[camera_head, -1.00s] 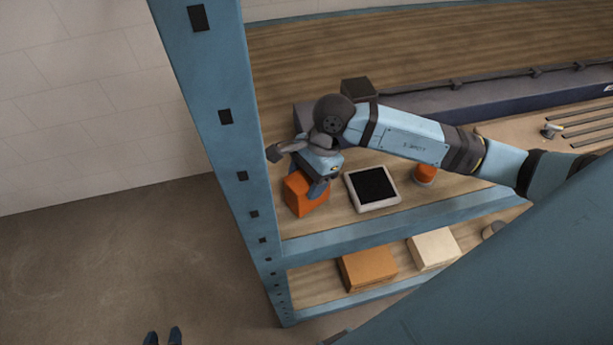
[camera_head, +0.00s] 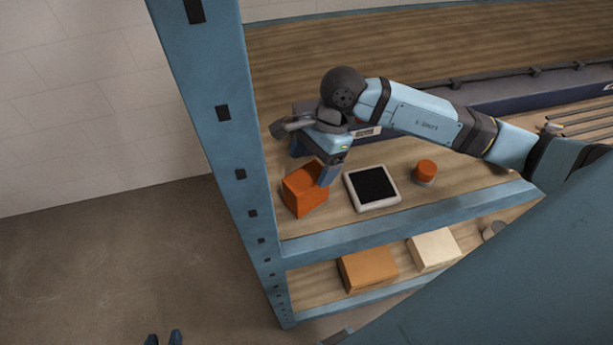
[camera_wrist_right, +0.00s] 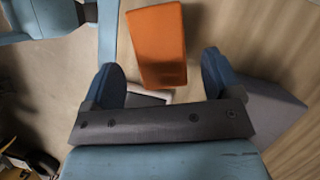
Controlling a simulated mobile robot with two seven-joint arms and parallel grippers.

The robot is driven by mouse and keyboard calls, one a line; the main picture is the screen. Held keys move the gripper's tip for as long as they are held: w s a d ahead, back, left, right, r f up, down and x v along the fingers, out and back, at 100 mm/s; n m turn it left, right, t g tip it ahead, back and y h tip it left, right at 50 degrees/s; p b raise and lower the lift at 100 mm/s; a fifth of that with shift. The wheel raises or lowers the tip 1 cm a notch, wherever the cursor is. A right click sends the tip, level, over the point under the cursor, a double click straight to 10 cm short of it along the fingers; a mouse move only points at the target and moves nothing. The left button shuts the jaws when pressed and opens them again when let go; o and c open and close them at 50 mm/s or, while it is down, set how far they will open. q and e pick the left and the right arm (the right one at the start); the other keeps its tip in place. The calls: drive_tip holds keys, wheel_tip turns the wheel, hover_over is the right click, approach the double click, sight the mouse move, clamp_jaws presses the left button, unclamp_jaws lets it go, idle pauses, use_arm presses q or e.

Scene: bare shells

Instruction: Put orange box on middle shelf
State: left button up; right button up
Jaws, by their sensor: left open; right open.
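The orange box (camera_head: 303,191) sits on a wooden shelf (camera_head: 345,212), close to the blue corner post; this shelf lies above another one. My right gripper (camera_head: 330,178) is open just beside the box's right side, with one finger partly in front of it. In the right wrist view the orange box (camera_wrist_right: 158,45) lies beyond the two spread, empty fingers (camera_wrist_right: 160,85).
A black-and-white tablet-like item (camera_head: 372,187) and an orange-topped can (camera_head: 426,172) stand to the right on the same shelf. The lower shelf holds a brown box (camera_head: 367,268), a cream box (camera_head: 434,249) and a grey can. The blue post (camera_head: 225,110) stands left.

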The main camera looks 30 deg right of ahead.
drive_tip(key=v, duration=0.7)
drive_tip(key=shift+b, duration=0.4)
drive_tip(key=shift+d, duration=0.1)
